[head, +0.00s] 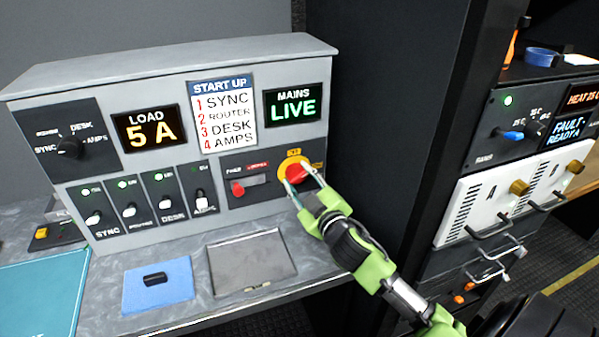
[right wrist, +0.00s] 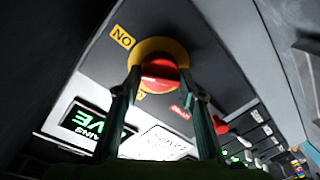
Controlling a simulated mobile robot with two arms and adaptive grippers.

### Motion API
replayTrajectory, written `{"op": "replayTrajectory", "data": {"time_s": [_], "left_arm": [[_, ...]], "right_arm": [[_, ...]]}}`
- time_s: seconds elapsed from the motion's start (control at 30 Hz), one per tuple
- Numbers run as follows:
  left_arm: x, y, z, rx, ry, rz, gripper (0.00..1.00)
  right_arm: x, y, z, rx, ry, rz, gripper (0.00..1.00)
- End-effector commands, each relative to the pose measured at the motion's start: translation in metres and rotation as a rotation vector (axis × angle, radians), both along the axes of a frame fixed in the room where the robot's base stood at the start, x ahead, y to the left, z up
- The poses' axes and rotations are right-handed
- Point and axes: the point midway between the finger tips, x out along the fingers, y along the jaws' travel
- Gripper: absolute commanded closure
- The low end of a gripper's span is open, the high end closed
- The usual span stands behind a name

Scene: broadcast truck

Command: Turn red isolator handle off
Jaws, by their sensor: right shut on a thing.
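The red isolator handle (head: 296,173) sits on a round yellow plate at the lower right of the grey panel (head: 190,84). In the right wrist view the red handle (right wrist: 160,70) lies between the two fingers, in front of the yellow plate (right wrist: 177,48) and near a yellow "ON" label (right wrist: 122,37). My right gripper (head: 302,179) is shut on the handle, with one finger on each side. The fingers partly cover the plate and its lower label. The mains display (head: 293,104) reads LIVE in green. My left gripper is out of view.
Left of the handle is a smaller red switch (head: 238,188). Several toggle switches (head: 130,211) with green lights line the panel. A blue cloth (head: 157,292) with a black piece and a grey tray (head: 252,262) lie on the desk. A black rack post (head: 400,130) stands right.

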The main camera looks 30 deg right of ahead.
Motion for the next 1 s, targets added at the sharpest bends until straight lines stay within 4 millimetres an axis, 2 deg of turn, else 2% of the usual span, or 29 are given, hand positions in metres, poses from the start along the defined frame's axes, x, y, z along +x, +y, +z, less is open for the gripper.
{"op": "replayTrajectory", "data": {"time_s": [0.03, 0.4, 1.0], "left_arm": [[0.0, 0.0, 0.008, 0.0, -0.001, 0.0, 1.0], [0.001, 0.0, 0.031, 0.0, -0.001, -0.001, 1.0], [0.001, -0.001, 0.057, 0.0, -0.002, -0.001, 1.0]], "right_arm": [[0.0, 0.0, 0.005, -0.043, 0.009, -0.001, 0.85], [0.001, 0.001, 0.004, -0.387, 0.091, -0.001, 0.85], [0.001, 0.002, 0.001, -0.891, 0.211, 0.0, 0.85]]}}
